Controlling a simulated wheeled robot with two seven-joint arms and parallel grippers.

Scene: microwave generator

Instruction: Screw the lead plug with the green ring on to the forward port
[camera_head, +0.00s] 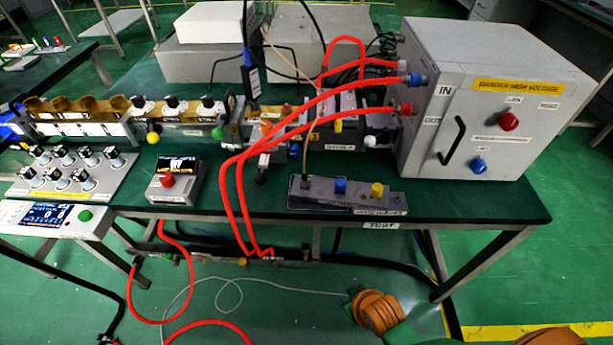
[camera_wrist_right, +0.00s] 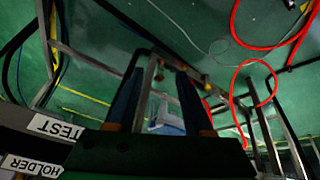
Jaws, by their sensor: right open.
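A grey holder strip (camera_head: 325,199) lies near the front edge of the bench. At its left end stands a small dark plug (camera_head: 305,182) with a thin pale lead rising from it. I cannot make out a green ring on it. A blue piece (camera_head: 340,186) and a yellow piece (camera_head: 377,190) stand further right in the strip. The forward port is not identifiable among the crowded waveguide fittings (camera_head: 265,128). My right gripper (camera_wrist_right: 157,128) is open, with nothing seen between its fingers. My left gripper is not in view.
Red hoses (camera_head: 232,190) loop from the grey high-voltage cabinet (camera_head: 490,100) down past the bench front. In the right wrist view, TEST (camera_wrist_right: 56,127) and HOLDER (camera_wrist_right: 32,166) labels show at lower left.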

